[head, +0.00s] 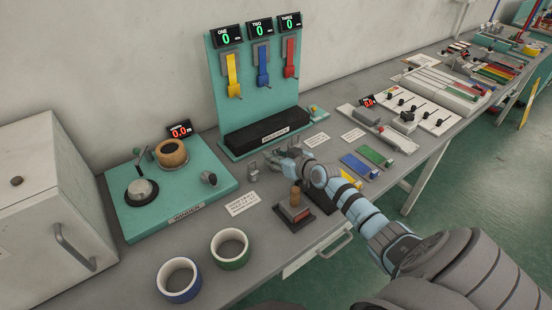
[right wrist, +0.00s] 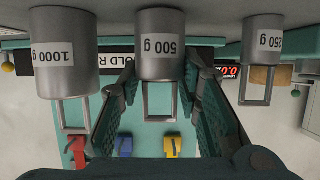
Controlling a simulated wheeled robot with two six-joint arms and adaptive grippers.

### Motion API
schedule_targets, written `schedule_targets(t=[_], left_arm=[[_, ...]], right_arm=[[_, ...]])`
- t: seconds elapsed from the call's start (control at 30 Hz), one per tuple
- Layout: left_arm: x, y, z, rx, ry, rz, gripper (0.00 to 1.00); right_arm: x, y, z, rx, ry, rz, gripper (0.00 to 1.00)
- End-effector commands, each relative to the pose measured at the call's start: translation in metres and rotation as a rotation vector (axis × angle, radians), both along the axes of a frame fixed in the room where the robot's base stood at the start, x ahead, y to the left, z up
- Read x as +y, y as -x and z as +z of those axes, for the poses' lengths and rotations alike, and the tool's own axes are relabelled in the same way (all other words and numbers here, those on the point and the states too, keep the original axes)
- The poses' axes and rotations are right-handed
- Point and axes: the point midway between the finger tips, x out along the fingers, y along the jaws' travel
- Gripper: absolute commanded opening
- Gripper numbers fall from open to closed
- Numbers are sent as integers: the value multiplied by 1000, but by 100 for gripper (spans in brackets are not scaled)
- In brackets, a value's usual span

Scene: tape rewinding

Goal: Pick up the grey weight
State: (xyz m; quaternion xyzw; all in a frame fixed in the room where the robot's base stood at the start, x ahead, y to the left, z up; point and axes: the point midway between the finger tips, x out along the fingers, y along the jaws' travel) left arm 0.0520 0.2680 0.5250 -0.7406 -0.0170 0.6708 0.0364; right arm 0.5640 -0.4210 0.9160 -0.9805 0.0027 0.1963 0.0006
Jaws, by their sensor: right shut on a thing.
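Three grey cylindrical weights with square loop handles show upside down in the right wrist view: 1000 g (right wrist: 65,75), 500 g (right wrist: 160,60) and 250 g (right wrist: 263,45). My right gripper (right wrist: 161,88) is shut on the middle 500 g weight, its fingers on either side of the handle. In the head view my right gripper (head: 282,160) is at the weights in front of the teal stand, and hides part of them. A small grey weight (head: 252,166) shows just left of it. I cannot tell whether the held weight is clear of the table. My left gripper is not in view.
The teal stand (head: 220,90) with yellow, blue and red hooks stands behind the weights. A teal winder base (head: 130,210) with a tape roll is left. Blue (head: 180,293) and green (head: 217,260) tape rolls and a wooden-handled stamp (head: 295,200) are in front.

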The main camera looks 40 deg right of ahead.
Motion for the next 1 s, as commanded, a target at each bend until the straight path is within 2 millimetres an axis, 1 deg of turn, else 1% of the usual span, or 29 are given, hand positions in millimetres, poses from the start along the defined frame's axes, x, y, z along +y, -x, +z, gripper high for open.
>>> schedule_targets(t=[0.03,0.07,0.17,0.27,0.4,0.5,0.6,0.7,0.77,1.0], left_arm=[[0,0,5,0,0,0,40],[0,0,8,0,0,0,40],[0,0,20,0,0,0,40],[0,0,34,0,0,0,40],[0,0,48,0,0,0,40],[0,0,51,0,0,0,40],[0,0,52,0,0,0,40],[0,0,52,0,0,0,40],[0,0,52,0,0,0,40],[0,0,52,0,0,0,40]], right_arm=[[0,-1,9,-4,2,1,0],[0,-1,13,-4,3,1,0],[0,-1,35,-6,3,0,0],[0,-1,68,-7,5,1,0],[-1,-1,121,-9,7,2,0],[0,-1,153,-9,5,1,0],[0,-1,177,-8,4,1,0],[0,-1,191,-6,2,1,0],[0,-1,196,-5,0,0,0],[0,-1,198,-4,0,0,0]])
